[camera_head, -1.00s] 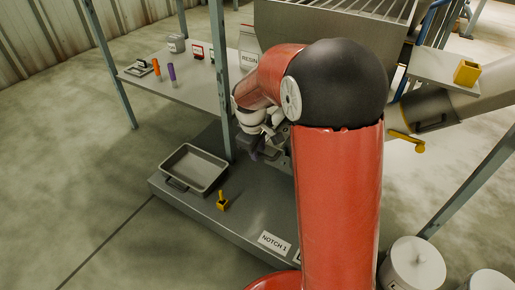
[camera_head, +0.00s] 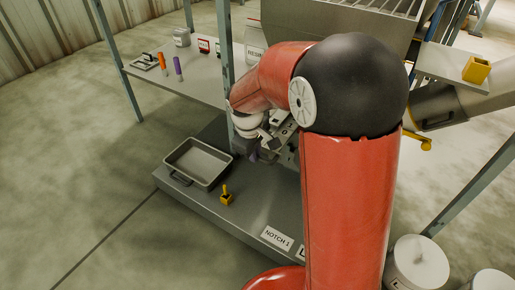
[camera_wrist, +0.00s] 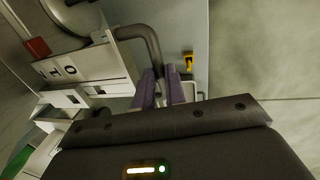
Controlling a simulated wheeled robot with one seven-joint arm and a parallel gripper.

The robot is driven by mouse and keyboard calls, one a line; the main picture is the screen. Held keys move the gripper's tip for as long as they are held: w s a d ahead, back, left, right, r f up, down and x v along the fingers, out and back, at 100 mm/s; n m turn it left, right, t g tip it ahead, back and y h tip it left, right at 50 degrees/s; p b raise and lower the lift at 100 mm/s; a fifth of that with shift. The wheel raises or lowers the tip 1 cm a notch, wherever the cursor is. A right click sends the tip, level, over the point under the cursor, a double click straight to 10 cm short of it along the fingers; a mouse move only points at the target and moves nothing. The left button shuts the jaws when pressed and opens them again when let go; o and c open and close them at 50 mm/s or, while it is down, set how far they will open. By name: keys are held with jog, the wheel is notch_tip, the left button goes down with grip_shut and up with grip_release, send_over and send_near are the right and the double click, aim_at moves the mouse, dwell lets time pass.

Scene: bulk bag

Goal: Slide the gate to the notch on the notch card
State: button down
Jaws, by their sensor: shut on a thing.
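The notch card (camera_head: 277,238), a white label reading NOTCH 1, lies at the front edge of the grey platform. My gripper (camera_head: 255,155) is low, left of my red arm. In the wrist view my gripper's purple fingers (camera_wrist: 163,90) are shut on the gate's grey bent handle (camera_wrist: 151,42). The handle runs up from between the fingers toward a pale metal part with number plates (camera_wrist: 68,70). In the head view a pale slotted metal part (camera_head: 284,133) shows beside my gripper. My arm hides most of the gate, so its exact position cannot be told.
A grey tray (camera_head: 180,174) and a small yellow block with a peg (camera_head: 227,197) rest on the platform (camera_head: 252,208). A post (camera_head: 226,45) stands close left of my gripper. A table with markers (camera_head: 200,84) is behind. Pale drums (camera_head: 417,262) stand at right.

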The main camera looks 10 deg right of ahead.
jog(key=c, duration=1.5)
grip_release()
jog(key=shift+o, duration=0.2)
notch_tip(320, 180, up, 8)
jog(key=s+a+p, duration=0.1)
jog(key=p, duration=0.1)
jog(key=shift+f, duration=0.15)
jog(key=s+d+r+m+t+p, duration=0.2)
jog(key=s+r+m+p, duration=0.2)
jog(key=s+r, duration=0.4)
jog(key=s+d+r+m+t+y+p, duration=0.1)
jog(key=s+d+r+m+t+p, duration=0.1)
jog(key=s+r+m+p, duration=0.3)
jog(key=s+r, duration=0.4)
jog(key=s, duration=0.4)
jog(key=shift+s+d+y, duration=0.2)
jog(key=shift+d+y, duration=0.05)
jog(key=shift+y, duration=0.05)
